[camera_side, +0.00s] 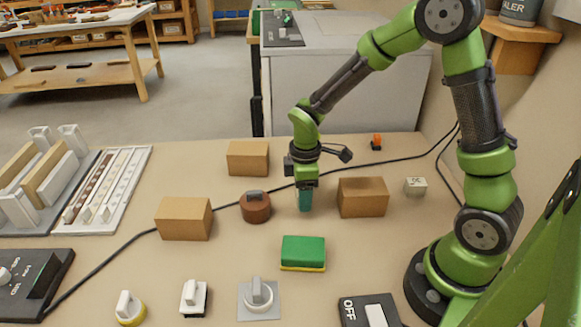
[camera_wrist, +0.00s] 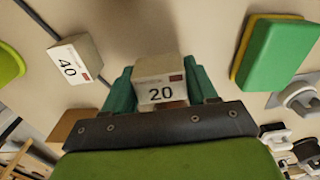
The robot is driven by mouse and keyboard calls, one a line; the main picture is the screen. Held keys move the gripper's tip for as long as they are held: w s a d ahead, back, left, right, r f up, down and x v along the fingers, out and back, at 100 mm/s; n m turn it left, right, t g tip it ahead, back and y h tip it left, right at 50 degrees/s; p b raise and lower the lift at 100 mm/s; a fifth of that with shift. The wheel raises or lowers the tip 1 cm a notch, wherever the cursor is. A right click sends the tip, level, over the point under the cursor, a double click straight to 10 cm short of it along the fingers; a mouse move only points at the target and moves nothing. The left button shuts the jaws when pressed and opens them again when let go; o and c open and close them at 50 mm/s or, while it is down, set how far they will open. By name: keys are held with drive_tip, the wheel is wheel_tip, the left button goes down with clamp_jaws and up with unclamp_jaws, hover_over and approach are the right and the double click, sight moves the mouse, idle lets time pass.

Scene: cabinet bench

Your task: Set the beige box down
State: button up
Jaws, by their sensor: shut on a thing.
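My gripper (camera_side: 305,201) points down over the bench, with teal fingers, between a round brown knob block and a brown box in the side view. In the wrist view its fingers are shut on a small beige box (camera_wrist: 161,68) with a white label reading 20, one finger on each side. The held box is hidden, or nearly so, by the fingers in the side view. The fingertips are low, close to the bench top; I cannot tell whether the box touches it.
Another small labelled box (camera_wrist: 72,58) reads 40. Brown boxes (camera_side: 362,199) (camera_side: 183,219) (camera_side: 248,158), the knob block (camera_side: 256,207) and a green-yellow sponge (camera_side: 303,252) stand around my gripper. A black cable (camera_side: 225,207) crosses the bench. Switches line the front. Bare bench lies between gripper and sponge.

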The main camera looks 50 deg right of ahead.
drive_tip(key=shift+f, duration=1.5)
drive_tip(key=shift+f, duration=0.15)
drive_tip(key=o, duration=1.1)
wheel_tip(320, 180, up, 12)
drive_tip(key=shift+s+a+r+m+t+y, duration=0.4)
drive_tip(key=shift+s+r+m+t, duration=0.8)
drive_tip(key=shift+s+r+m, duration=0.9)
drive_tip(key=shift+s+a+r+m+t+y, duration=0.25)
drive_tip(key=shift+s+a+r+m+t, duration=0.2)
drive_tip(key=shift+s+r+m+t, duration=1.25)
drive_tip(key=shift+s+a+r+m+t+y, duration=0.4)
drive_tip(key=shift+s+r+m+t, duration=0.3)
drive_tip(key=shift+s+r+m, duration=1.85)
